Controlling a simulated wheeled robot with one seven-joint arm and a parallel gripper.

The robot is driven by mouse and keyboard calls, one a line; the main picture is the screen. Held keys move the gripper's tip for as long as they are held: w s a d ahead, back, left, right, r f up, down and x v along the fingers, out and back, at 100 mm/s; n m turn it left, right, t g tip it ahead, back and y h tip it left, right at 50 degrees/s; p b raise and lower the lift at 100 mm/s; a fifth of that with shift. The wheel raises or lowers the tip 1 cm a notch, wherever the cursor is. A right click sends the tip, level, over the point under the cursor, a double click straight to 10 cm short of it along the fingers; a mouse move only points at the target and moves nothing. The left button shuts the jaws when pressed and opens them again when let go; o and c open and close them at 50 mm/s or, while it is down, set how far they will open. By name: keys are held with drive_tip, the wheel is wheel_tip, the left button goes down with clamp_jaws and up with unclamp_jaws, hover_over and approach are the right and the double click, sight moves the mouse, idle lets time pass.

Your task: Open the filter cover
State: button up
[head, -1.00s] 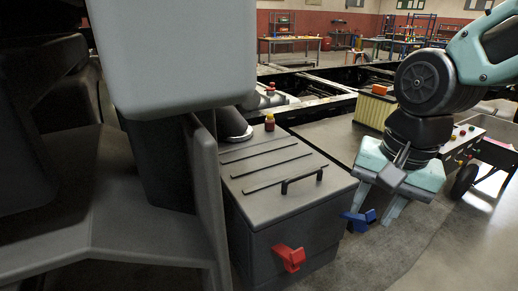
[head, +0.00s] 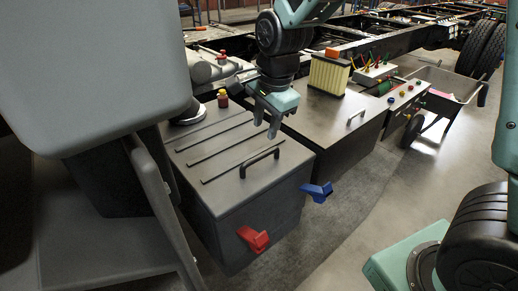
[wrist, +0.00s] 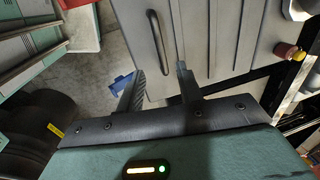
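The filter cover, a grey ribbed lid (head: 225,150), lies shut on a dark grey box. A black bar handle (head: 260,163) stands near its front edge and also shows in the wrist view (wrist: 158,38). The blue latch also shows beside a finger in the wrist view (wrist: 122,83). My gripper (head: 267,122) is above the lid's right side, beyond the handle, fingers pointing down. It is open and empty, with a gap between its fingertips (wrist: 160,72).
A second grey box (head: 325,122) stands to the right, with a yellow pleated filter (head: 329,77) on its top. A cart (head: 445,82) is farther right. The floor (head: 400,190) in front is clear.

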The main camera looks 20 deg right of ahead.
sight(259, 156)
drive_tip(key=f, duration=0.3)
drive_tip(key=w+f, duration=0.1)
drive_tip(key=f, duration=0.2)
drive_tip(key=w+f+p, duration=0.1)
drive_tip(key=f, duration=0.3)
drive_tip(key=shift+a, duration=0.3)
drive_tip(key=shift+r, duration=0.1)
clamp_jaws()
